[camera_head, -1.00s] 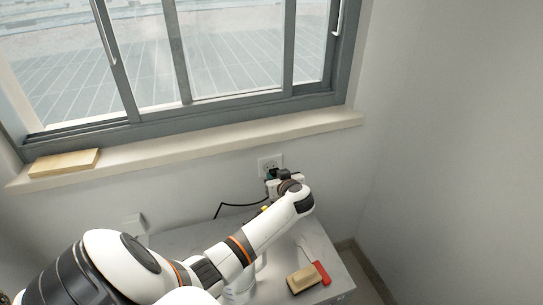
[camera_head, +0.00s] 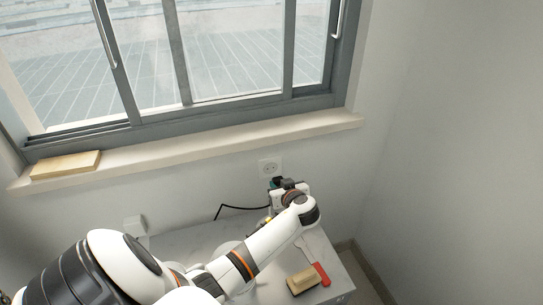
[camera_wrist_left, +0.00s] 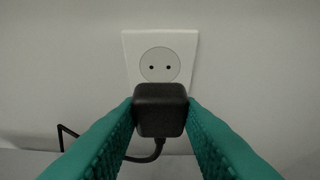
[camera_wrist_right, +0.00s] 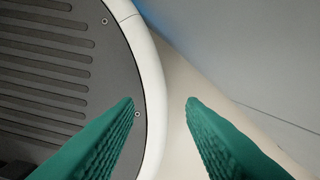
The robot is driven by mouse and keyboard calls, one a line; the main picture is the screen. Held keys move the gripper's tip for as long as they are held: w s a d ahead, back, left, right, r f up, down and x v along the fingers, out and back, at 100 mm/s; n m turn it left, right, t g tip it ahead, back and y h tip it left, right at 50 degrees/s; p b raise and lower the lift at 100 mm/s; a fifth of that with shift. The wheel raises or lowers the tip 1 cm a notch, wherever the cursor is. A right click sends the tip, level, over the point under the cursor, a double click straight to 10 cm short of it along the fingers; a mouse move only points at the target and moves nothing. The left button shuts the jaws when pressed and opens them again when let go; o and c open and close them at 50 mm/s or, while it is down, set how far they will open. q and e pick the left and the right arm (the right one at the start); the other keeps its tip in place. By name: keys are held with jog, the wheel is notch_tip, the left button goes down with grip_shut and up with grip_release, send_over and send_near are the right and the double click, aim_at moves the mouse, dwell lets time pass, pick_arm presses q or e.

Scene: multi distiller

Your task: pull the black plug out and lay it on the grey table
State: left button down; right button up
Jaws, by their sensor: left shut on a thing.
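The black plug (camera_wrist_left: 160,110) is held between the green fingers of my left gripper (camera_wrist_left: 160,115) in the left wrist view, with its cord trailing below. The white wall socket (camera_wrist_left: 160,62) shows behind the plug with both holes uncovered, so the plug is apart from it. In the head view, my left gripper (camera_head: 277,184) is just in front of and below the socket (camera_head: 269,167), above the back of the grey table (camera_head: 200,236). My right gripper (camera_wrist_right: 160,104) shows only in the right wrist view, its fingers apart with nothing between them.
A red-handled tool (camera_head: 320,274) and a tan block (camera_head: 302,281) lie on the table's right part. The black cord (camera_head: 240,207) runs left along the wall. A white box (camera_head: 134,224) is at the back left. The window sill (camera_head: 200,145) juts out above.

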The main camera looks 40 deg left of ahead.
pick_arm(q)
jog(key=shift+r, duration=0.1)
jog(key=s+d+r+p, duration=0.1)
jog(key=d+r+p, duration=0.2)
jog(key=r+p, duration=0.3)
jog(key=shift+s+d+r, duration=0.3)
jog(key=shift+s+r, duration=0.1)
dwell(0.3)
jog(key=h+p, duration=0.1)
jog(key=p, duration=0.1)
jog(key=g+h+p, duration=0.1)
jog(key=p, duration=0.2)
jog(key=shift+a+r+h+p, duration=0.15)
jog(key=shift+r+h+p, duration=0.15)
jog(key=shift+r+p, duration=0.1)
jog(key=shift+w, duration=0.1)
